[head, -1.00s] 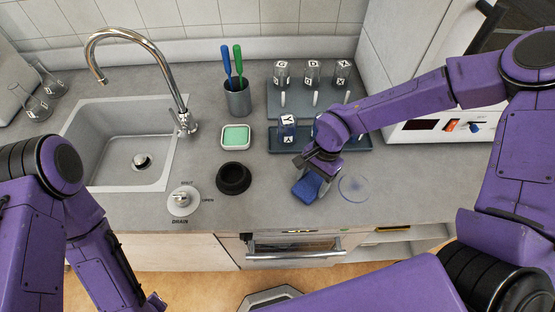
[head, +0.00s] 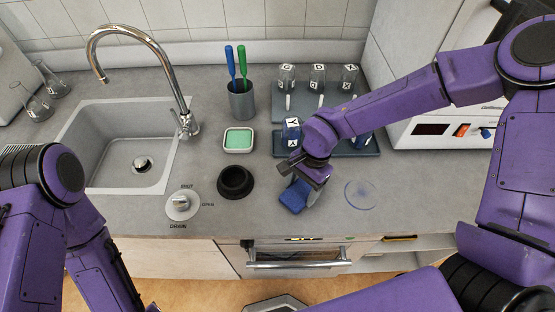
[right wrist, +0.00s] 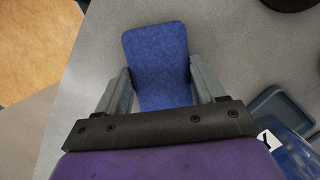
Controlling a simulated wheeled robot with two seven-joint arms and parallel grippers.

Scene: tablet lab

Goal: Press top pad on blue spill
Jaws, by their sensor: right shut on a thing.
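A blue pad (head: 294,196) is held in my right gripper (head: 304,184), low over the counter between the black round holder and the spill. The right wrist view shows the blue pad (right wrist: 158,62) between the two grey fingers of my right gripper (right wrist: 160,82). The blue spill (head: 361,194) is a faint round smear on the counter, to the right of the pad and apart from it. I cannot tell whether the pad touches the counter. My left arm is at the left edge; its gripper is out of the picture.
A black round holder (head: 235,182) and a green pad in a white tray (head: 238,139) stand left of my right gripper. A rack (head: 340,142) with labelled jars is behind it. The sink (head: 123,145) and drain knob (head: 182,205) are further left. Counter around the spill is clear.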

